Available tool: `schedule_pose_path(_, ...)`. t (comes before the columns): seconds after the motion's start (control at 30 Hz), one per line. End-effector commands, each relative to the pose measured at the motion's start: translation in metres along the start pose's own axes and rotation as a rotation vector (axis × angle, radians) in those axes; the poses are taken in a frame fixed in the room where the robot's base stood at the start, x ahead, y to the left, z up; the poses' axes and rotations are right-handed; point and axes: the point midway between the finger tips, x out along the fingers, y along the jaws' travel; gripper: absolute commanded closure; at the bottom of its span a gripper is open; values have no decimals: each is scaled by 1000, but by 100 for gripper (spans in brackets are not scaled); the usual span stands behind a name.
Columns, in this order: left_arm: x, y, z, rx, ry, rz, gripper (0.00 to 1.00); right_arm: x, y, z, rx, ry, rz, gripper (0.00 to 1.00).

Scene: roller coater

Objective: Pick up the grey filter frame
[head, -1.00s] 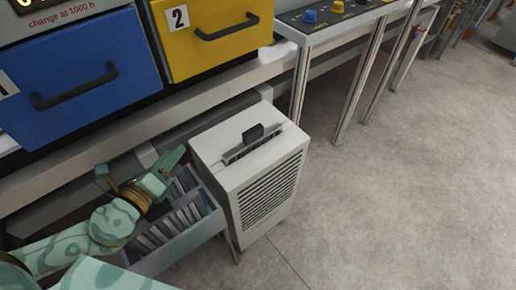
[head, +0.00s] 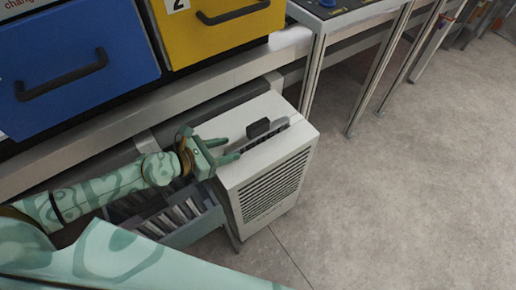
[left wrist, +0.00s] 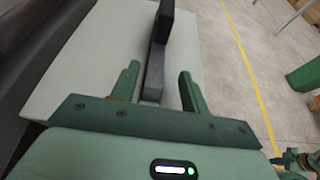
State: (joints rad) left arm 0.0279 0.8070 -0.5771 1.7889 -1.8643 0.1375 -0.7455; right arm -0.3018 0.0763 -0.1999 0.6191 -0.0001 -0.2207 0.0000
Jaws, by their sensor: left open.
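A grey strip, which looks like the top edge of the grey filter frame (head: 275,136), lies in the slot on top of a white louvred box. A dark upright tab (head: 258,127) rises from it. The tab (left wrist: 161,22) and a dark bar also show in the left wrist view. The rest of the frame is hidden inside the box. My left gripper (head: 233,150) is open and empty, over the left part of the box top and pointing at the slot. In the left wrist view, the bar's near end appears between its fingers (left wrist: 158,76), with gaps both sides.
The white box (head: 270,190) stands on the floor beside an open grey drawer (head: 192,232) with several upright slats. Blue (head: 75,65) and yellow (head: 225,35) drawers are above. Green patterned parts (left wrist: 300,160) at the wrist view's lower right are unclear.

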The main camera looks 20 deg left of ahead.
Motion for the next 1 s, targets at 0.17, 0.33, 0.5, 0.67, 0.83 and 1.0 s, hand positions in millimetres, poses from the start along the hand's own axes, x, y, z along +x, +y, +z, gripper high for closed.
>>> schedule_pose_path(0.17, 17, 2, -2, 0, -2, 0, 55, 5, 0, 0, 0, 0, 0, 100)
schedule_pose_path(0.33, 45, 5, -4, -1, -2, 0, 55, 14, 0, 3, 0, -7, -2, 100)
schedule_pose_path(0.5, 57, 5, -2, -1, -1, 0, 55, 15, 2, 3, -2, -8, 0, 100)
schedule_pose_path(0.67, 56, 5, -2, 0, -1, 0, 55, 14, 3, 4, -2, -8, 2, 100)
schedule_pose_path(0.83, 56, 5, -2, 0, -1, 0, 96, 14, 3, 4, -2, -8, 3, 100)
schedule_pose_path(1.0, 56, 5, -1, 0, -3, 1, 100, 14, 3, 4, -2, -8, 2, 100)
